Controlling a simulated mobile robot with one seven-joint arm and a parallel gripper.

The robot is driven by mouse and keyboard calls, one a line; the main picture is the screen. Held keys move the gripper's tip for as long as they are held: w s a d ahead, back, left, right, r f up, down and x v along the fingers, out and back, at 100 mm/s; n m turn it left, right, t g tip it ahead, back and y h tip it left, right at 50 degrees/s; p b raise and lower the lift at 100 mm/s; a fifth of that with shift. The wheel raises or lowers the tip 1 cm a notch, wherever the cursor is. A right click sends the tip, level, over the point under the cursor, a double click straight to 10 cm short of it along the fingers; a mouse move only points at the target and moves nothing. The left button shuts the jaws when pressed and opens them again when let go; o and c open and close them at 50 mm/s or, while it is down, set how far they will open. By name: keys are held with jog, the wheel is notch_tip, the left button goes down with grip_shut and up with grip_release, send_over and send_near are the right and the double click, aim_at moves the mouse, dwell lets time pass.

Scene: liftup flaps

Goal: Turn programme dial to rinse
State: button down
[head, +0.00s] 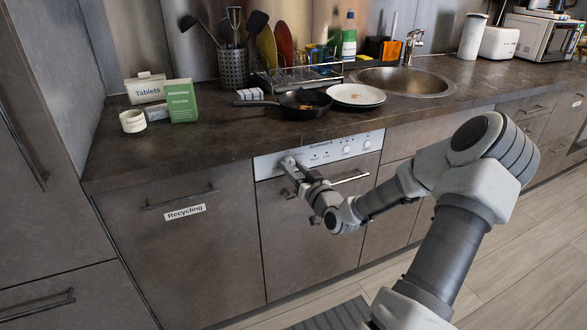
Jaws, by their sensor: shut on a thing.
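The dishwasher's silver control panel (322,149) runs along the top of its door, just under the counter edge. My gripper (287,163) is at the left end of this panel, shut on the programme dial there. The fingers and wrist hide nearly all of the dial, and its pointer and setting cannot be read. Small round buttons (347,149) and tiny print sit further right on the panel. The print is too small to make out.
The dishwasher door handle (350,180) is just right of my wrist. A Recycling drawer (185,212) with a bar handle is to the left. Above, the counter holds a dark pan (303,103), plates (356,95) and a Tablets box (146,88). A grey mat (335,315) lies on the floor.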

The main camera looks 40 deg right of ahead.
jog(key=shift+m+p, duration=0.8)
jog(key=shift+m, duration=0.3)
jog(key=m+p, duration=0.1)
jog(key=m, duration=0.2)
jog(key=shift+m+p, duration=0.3)
jog(key=shift+p, duration=0.1)
jog(key=m+p, duration=0.2)
jog(key=m, duration=0.4)
jog(key=shift+f, duration=0.2)
jog(key=shift+m, duration=0.3)
jog(key=shift+c, duration=2)
grip_release()
jog(key=shift+h, duration=0.3)
jog(key=p+v, duration=0.3)
jog(key=v, duration=1.4)
jog(key=shift+s+f, duration=0.25)
jog(key=shift+f, duration=0.05)
